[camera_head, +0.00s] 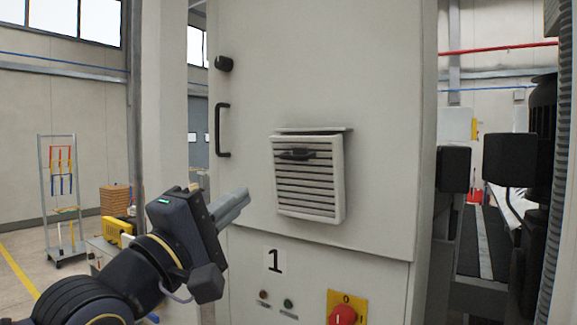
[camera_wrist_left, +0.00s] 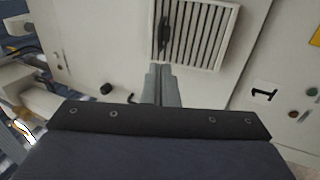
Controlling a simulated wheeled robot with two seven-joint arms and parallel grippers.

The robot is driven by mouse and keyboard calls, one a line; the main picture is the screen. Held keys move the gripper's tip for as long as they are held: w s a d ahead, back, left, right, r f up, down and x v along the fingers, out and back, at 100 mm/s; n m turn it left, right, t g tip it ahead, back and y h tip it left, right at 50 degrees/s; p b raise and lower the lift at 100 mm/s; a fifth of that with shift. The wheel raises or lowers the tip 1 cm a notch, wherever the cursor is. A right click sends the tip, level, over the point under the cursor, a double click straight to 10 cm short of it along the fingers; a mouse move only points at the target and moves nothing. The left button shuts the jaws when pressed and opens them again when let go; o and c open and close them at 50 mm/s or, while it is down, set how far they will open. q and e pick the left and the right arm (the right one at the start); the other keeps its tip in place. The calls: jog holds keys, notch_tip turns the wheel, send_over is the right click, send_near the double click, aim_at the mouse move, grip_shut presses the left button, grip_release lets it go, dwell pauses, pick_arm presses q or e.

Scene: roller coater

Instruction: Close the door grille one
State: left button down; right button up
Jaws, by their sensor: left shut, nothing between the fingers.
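The door grille (camera_head: 308,190) is a white louvred panel on the front of a beige cabinet, above the label "1" (camera_head: 275,261). Under a small hood, its top edge sits close to the cabinet, and its lower end appears to stand out from the face. A dark handle (camera_head: 296,154) is near its top. The grille also shows in the left wrist view (camera_wrist_left: 205,32), with its dark handle (camera_wrist_left: 164,36). My left gripper (camera_head: 240,197) is shut and empty, to the left of the grille and apart from it. My right gripper is not in view.
The cabinet has a black door handle (camera_head: 222,130) and black knob (camera_head: 223,63) at left. A red switch on a yellow plate (camera_head: 343,314) is below the grille. Dark machinery (camera_head: 510,160) stands at right. A rack (camera_head: 62,195) stands far left.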

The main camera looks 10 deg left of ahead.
aim_at(291, 157)
pick_arm(q)
jog(key=p+x, duration=0.5)
jog(key=x, duration=0.6)
jog(key=shift+w+d+r, duration=0.15)
jog(key=shift+w+d, duration=0.1)
jog(key=shift+w, duration=0.25)
jog(key=shift+w+d, duration=0.1)
jog(key=shift+w, duration=0.05)
jog(key=shift+b+x, duration=0.55)
jog(key=shift+x, duration=0.4)
jog(key=shift+r, duration=0.45)
